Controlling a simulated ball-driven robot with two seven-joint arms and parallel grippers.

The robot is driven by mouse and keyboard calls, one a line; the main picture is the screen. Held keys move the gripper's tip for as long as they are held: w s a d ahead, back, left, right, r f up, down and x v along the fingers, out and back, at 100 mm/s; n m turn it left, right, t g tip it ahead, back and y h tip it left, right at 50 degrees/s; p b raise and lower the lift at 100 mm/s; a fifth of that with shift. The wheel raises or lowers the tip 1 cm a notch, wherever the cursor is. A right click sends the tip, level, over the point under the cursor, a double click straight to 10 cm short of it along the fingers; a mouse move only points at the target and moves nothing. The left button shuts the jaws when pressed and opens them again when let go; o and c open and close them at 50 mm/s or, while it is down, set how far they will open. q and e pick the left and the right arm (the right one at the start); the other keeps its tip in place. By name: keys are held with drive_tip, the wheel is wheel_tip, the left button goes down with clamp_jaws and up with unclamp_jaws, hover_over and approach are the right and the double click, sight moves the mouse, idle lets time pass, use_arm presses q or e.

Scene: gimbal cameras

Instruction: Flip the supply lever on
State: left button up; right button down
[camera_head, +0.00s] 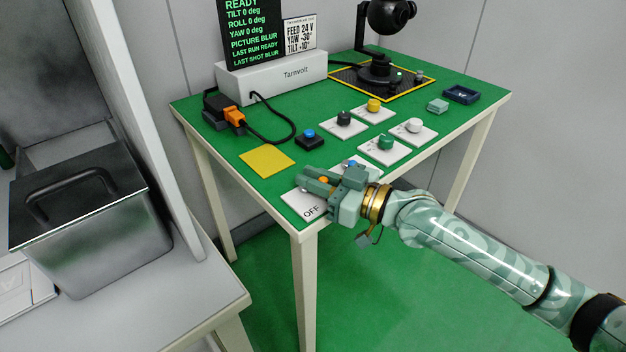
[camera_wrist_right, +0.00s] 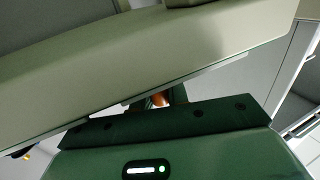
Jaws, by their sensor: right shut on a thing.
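The supply lever's white plate (camera_head: 303,208), marked OFF at its near end, lies at the front corner of the green table. My right gripper (camera_head: 312,182) reaches over this plate from the right. It is shut on the lever (camera_head: 323,180), of which only a small orange part shows between the fingers. The orange part also shows in the right wrist view (camera_wrist_right: 160,99), framed by the dark fingers. The rest of the lever and the far end of the plate are hidden by the gripper. My left gripper is not in view.
White plates with black, yellow, green and white knobs (camera_head: 386,143) stand just behind the gripper. A blue button (camera_head: 309,134), a yellow pad (camera_head: 267,160) and the Tarnvolt supply box (camera_head: 290,80) are farther back. A camera gimbal (camera_head: 380,72) stands at the rear. A metal bin (camera_head: 100,235) is at left.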

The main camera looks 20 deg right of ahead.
drive_tip(key=c, duration=1.4)
unclamp_jaws()
drive_tip(key=shift+o, duration=0.2)
drive_tip(key=shift+d, duration=0.1)
